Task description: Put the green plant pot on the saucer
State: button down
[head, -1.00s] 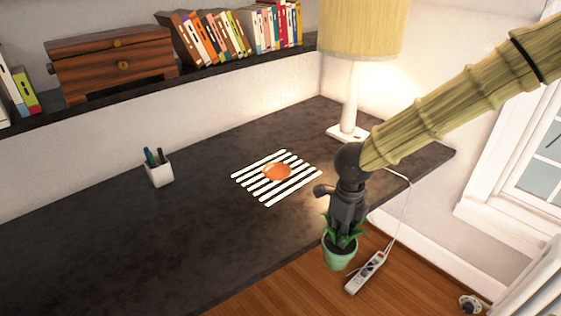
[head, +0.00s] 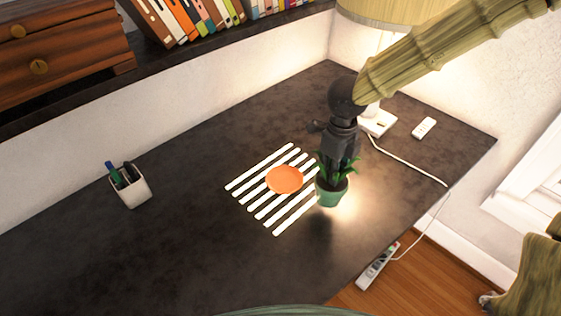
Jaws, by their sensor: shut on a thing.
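The green plant pot (head: 330,193) with a leafy plant hangs from my gripper (head: 338,160), which is shut on it from above. The pot looks upright and seems to be held above the dark desk, at the right edge of the striped mat. The orange saucer (head: 285,180) lies on the black and white striped mat (head: 262,207), left of the pot, and is empty. The fingertips are partly hidden among the leaves, so the exact grip cannot be seen.
A white pen cup (head: 131,187) stands on the desk (head: 190,240) at left. A lamp (head: 388,12) with a white base stands behind my arm. A small white remote-like object (head: 424,128) lies right of it. A cord runs to a power strip (head: 377,267) on the floor.

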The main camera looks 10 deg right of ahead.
jog(key=shift+w+a+r, duration=0.1)
jog(key=shift+w+a, duration=0.05)
jog(key=shift+w, duration=0.2)
jog(key=w+a+f+p, duration=0.5)
jog(key=w+a, duration=0.4)
jog(key=w, duration=0.2)
jog(key=shift+w+a, duration=0.3)
jog(key=shift+a, duration=0.05)
jog(key=c, duration=1.7)
grip_release()
jog(key=shift+f, duration=0.1)
jog(key=o, duration=0.4)
jog(key=shift+c, duration=0.2)
notch_tip(320, 180, up, 12)
jog(key=b, duration=0.2)
